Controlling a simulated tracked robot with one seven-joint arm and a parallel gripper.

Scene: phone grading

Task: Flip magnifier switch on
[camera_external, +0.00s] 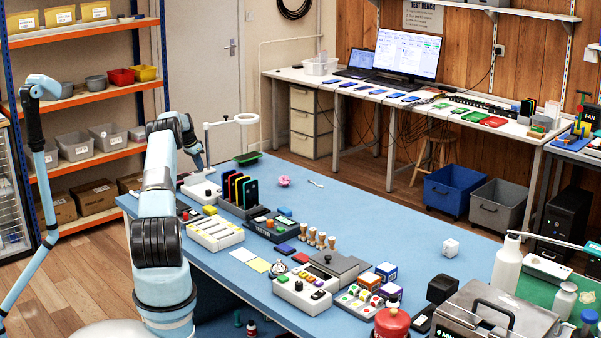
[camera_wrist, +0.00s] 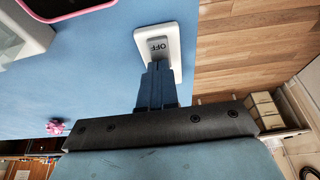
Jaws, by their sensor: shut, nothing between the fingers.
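In the wrist view, a white plate (camera_wrist: 174,60) bears a grey switch marked OFF (camera_wrist: 157,46). My gripper (camera_wrist: 157,68) is shut and empty, with its fingertips right beside the switch's lower edge. I cannot tell whether they touch it.
A rack of coloured phones (camera_external: 240,190) stands just right of the magnifier base. A pink item (camera_external: 284,181) lies farther right and also shows in the wrist view (camera_wrist: 55,127). The blue table (camera_external: 350,215) has free room beyond it. The wooden floor (camera_wrist: 245,50) lies past the table edge.

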